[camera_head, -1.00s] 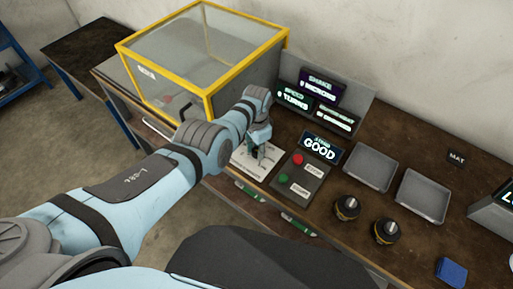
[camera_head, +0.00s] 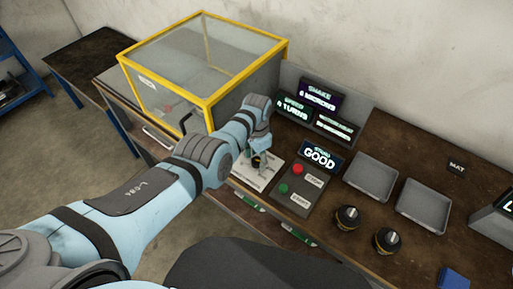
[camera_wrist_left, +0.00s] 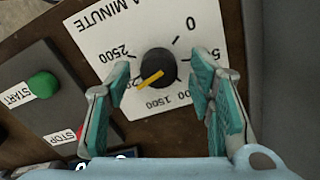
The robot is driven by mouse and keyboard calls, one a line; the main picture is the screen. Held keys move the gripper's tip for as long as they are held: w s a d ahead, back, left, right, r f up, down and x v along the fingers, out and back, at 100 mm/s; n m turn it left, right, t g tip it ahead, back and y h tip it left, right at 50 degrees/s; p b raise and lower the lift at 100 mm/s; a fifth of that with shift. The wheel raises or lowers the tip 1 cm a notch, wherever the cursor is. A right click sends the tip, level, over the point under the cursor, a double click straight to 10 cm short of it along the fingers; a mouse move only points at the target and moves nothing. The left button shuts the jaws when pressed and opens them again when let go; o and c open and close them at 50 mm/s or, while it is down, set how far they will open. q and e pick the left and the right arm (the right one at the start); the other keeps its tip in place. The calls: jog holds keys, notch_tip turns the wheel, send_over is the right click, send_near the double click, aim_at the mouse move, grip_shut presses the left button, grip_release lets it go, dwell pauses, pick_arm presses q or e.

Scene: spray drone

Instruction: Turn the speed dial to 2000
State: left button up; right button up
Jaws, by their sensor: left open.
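The speed dial (camera_wrist_left: 158,66) is a round black knob with a yellow pointer on a white card (camera_wrist_left: 95,38) marked in numbers. In the left wrist view the pointer slants to the lower left, between the 2500 mark and a partly hidden number at the bottom. My left gripper (camera_wrist_left: 160,84) is open, with one teal-padded finger on each side of the knob and gaps showing between. In the head view my left gripper (camera_head: 258,150) is over the card and the knob (camera_head: 257,161) shows below it. My right gripper is not in view.
A yellow-framed clear box (camera_head: 205,60) stands behind my left arm. Beside the card is a panel with a red button (camera_head: 298,169) and a green button (camera_head: 283,188). Small displays (camera_head: 319,94) stand behind; one reads GOOD. Two grey trays (camera_head: 370,177) and two black-and-yellow parts (camera_head: 347,217) lie right.

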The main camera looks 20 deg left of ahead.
aim_at(257, 160)
pick_arm(q)
notch_tip(257, 160, up, 12)
jog(key=shift+f, duration=0.25)
